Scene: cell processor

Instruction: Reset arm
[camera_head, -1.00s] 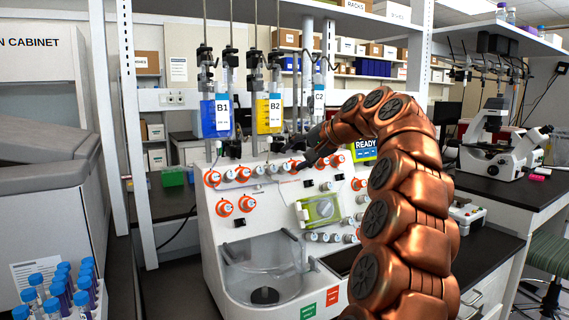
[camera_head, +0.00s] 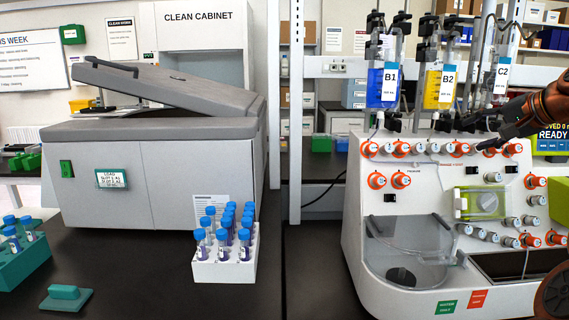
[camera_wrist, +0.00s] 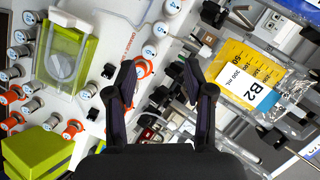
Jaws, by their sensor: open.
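My gripper (camera_wrist: 163,88) is open and empty in the wrist view, its two dark fingers apart with nothing between them. In the head view my gripper (camera_head: 492,132) reaches in from the right edge, in front of the upper part of the white cell processor (camera_head: 345,235). The B2 bag (camera_head: 440,85) with yellow liquid hangs above the processor. It also shows close to the right of the fingers in the wrist view (camera_wrist: 240,72). Most of my arm is outside the head view.
The B1 bag (camera_head: 381,88) and C2 bag (camera_head: 501,78) hang beside B2. Orange-ringed knobs (camera_head: 377,180) stick out from the processor front. A white rack (camera_head: 225,272) of blue-capped tubes stands on the dark bench. A grey centrifuge-like machine (camera_head: 150,175) with a raised lid stands left.

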